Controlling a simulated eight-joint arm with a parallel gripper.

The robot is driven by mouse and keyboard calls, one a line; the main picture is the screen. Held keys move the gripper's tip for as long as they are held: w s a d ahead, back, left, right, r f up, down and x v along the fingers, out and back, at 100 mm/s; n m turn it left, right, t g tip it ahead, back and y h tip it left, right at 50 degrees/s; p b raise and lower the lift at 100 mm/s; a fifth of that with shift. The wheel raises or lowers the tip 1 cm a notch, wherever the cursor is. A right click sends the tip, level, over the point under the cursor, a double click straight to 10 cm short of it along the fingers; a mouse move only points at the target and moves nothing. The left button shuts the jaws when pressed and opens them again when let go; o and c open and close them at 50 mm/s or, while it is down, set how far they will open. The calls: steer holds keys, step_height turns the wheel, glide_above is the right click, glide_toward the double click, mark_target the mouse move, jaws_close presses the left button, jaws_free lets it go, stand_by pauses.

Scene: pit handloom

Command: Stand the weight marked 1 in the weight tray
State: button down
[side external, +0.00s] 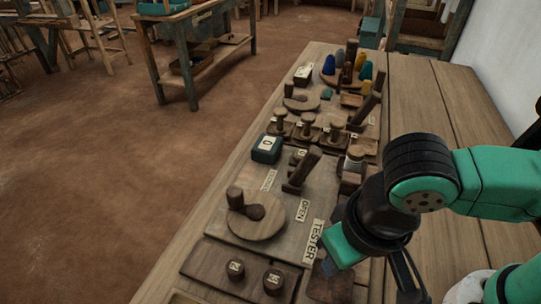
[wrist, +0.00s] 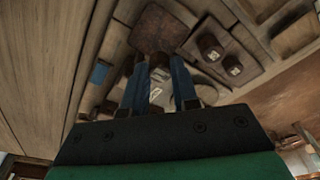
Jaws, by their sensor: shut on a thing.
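My gripper (wrist: 158,88) is shut on a small dark thing with a pale label (wrist: 160,74), which looks like a weight. Its mark cannot be read, and my gripper hides it in the side view. My gripper (side external: 335,250) is above the bench near the TESTER sign. Two dark round weights with pale labels (side external: 235,268) (side external: 273,280) stand upright in a shallow wooden tray (side external: 213,262). They also show in the wrist view (wrist: 209,46) (wrist: 233,66), right of my fingers. Their marks are too small to read surely.
A square rusty-brown plate (side external: 328,283) lies just below my gripper, beside the tray. A round wooden disc with a knob (side external: 257,226), a tilted lever (side external: 302,170) and a dark green block (side external: 267,149) stand farther along. The bench's right side (side external: 425,95) is clear.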

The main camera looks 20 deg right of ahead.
mark_target(332, 285)
steer(key=shift+f, duration=2.35)
steer(key=shift+f, duration=0.15)
steer(key=c, duration=0.7)
jaws_free()
steer(key=shift+o, duration=0.2)
step_height(332, 285, up, 12)
steer(key=s, duration=0.2)
steer(key=w+d+f+t, duration=0.1)
steer(key=w+d+t, duration=0.1)
steer(key=w+d, duration=0.4)
steer(key=w+d+f+t, duration=0.1)
steer(key=w+d+t, duration=0.2)
steer(key=w+d, duration=0.3)
steer(key=shift+d, duration=2.7)
